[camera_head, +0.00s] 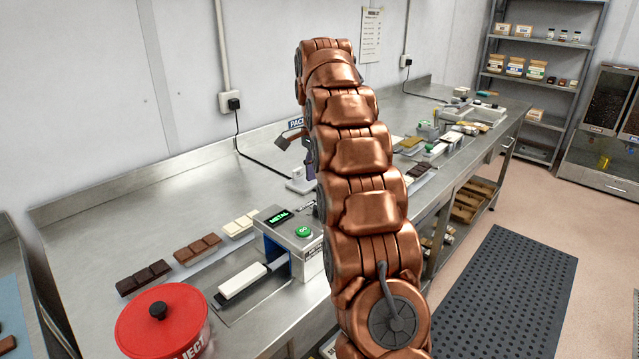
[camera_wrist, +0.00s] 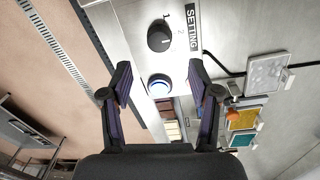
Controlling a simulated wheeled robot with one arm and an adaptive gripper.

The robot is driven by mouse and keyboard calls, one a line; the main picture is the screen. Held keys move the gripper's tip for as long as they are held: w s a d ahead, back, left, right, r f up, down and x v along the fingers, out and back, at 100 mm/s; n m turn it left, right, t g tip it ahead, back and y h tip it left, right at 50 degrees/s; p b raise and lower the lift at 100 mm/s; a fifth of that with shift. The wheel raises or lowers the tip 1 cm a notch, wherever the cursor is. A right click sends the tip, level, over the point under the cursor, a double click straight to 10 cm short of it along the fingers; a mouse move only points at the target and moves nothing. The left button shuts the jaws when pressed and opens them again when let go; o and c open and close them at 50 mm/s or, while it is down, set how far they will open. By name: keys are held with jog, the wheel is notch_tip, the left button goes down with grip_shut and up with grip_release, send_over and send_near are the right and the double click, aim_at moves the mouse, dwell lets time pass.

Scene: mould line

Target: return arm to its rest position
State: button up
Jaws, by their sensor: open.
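My copper-coloured arm (camera_head: 355,160) rises through the middle of the head view, in front of the steel bench. In the wrist view my gripper (camera_wrist: 160,76) is open, its two dark fingers with purple pads spread apart. Nothing shows held between them. Beyond the fingers is a panel with a black knob (camera_wrist: 160,38), a SETTING label (camera_wrist: 194,28) and a round, pale button with a blue ring (camera_wrist: 159,86). I cannot tell how far the fingertips are from the panel. The arm hides part of the bench in the head view.
A red reject bin (camera_head: 165,322) stands at the front left. A metal detector (camera_head: 292,242) with a white bar (camera_head: 242,281) stands beside it. Chocolate bars (camera_head: 197,249) lie on the bench behind. A dark floor mat (camera_head: 505,295) and open floor are at right, shelves (camera_head: 540,75) at the back.

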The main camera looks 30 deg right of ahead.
jog(key=shift+r, duration=0.1)
dwell(0.6)
jog(key=shift+s+a+r, duration=0.1)
jog(key=shift+s+a, duration=0.1)
jog(key=shift+a, duration=0.1)
jog(key=s+a+n, duration=0.1)
jog(key=s+a, duration=0.1)
jog(key=a, duration=0.1)
jog(key=s+a+n, duration=0.2)
jog(key=a, duration=0.1)
jog(key=s+a+r+n, duration=0.1)
jog(key=s+a+n, duration=0.1)
jog(key=s+a, duration=0.1)
jog(key=shift+r, duration=0.1)
jog(key=s+a+f+n, duration=0.3)
jog(key=s+a+n, duration=0.1)
jog(key=s, duration=0.6)
jog(key=s+a+f+n+p, duration=0.1)
jog(key=s+a+f+n, duration=0.3)
jog(key=s, duration=0.7)
jog(key=s+a+f+n+g, duration=0.1)
jog(key=s+a+f+n, duration=0.3)
jog(key=s, duration=0.6)
jog(key=shift+s+a+n, duration=0.15)
jog(key=shift+a+n, duration=0.15)
jog(key=shift+a, duration=0.95)
